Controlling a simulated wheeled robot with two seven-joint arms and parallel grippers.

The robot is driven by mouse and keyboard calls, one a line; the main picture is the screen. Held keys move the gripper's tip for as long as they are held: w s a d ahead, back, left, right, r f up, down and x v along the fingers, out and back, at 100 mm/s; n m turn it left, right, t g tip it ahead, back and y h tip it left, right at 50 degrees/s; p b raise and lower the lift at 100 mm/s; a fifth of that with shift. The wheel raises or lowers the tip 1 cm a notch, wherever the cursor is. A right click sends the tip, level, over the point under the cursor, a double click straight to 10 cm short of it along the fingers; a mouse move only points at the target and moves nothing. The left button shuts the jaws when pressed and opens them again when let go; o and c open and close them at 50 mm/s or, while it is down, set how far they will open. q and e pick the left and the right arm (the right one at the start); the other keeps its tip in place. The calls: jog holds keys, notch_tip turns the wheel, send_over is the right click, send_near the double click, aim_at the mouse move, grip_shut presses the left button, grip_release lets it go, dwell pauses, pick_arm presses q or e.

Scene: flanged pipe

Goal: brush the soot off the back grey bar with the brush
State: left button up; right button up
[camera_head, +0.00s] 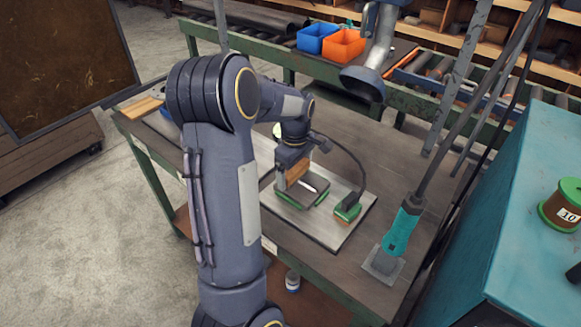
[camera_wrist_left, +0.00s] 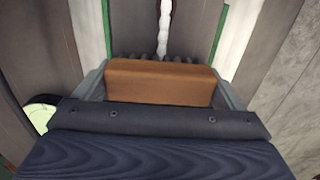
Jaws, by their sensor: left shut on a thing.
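My left gripper (camera_head: 293,178) is shut on a brush with a brown wooden block (camera_head: 297,171). The block also shows in the left wrist view (camera_wrist_left: 160,82) between the two fingers (camera_wrist_left: 162,92), with dark bristles (camera_wrist_left: 160,58) at its far edge. The brush is over a dark grey bar (camera_head: 312,190) with green edges; a pale streak runs along its top. I cannot tell whether the bristles touch it. A smaller grey piece with a green edge (camera_head: 347,207) sits to its right. Soot cannot be told apart from the dark surface. My right gripper is not in view.
The bars lie on a pale metal plate (camera_head: 330,235) on the workbench (camera_head: 400,160). A teal-handled tool (camera_head: 402,232) stands right of it. A grey hood (camera_head: 363,82) hangs behind. Blue (camera_head: 317,38) and orange (camera_head: 344,45) bins stand farther back. A teal cabinet (camera_head: 530,190) bounds the right.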

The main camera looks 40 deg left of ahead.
pick_arm(q)
jog(key=shift+w+d, duration=0.2)
jog(key=shift+d, duration=1.7)
jog(key=shift+w+d, duration=0.2)
jog(key=shift+d, duration=1.65)
notch_tip(320, 180, up, 7)
jog(key=p, duration=0.6)
jog(key=shift+f, duration=0.15)
jog(key=shift+f+b, duration=0.9)
jog(key=shift+f, duration=0.55)
jog(key=shift+f, duration=0.15)
jog(key=shift+f+b, duration=1.35)
jog(key=shift+f, duration=0.4)
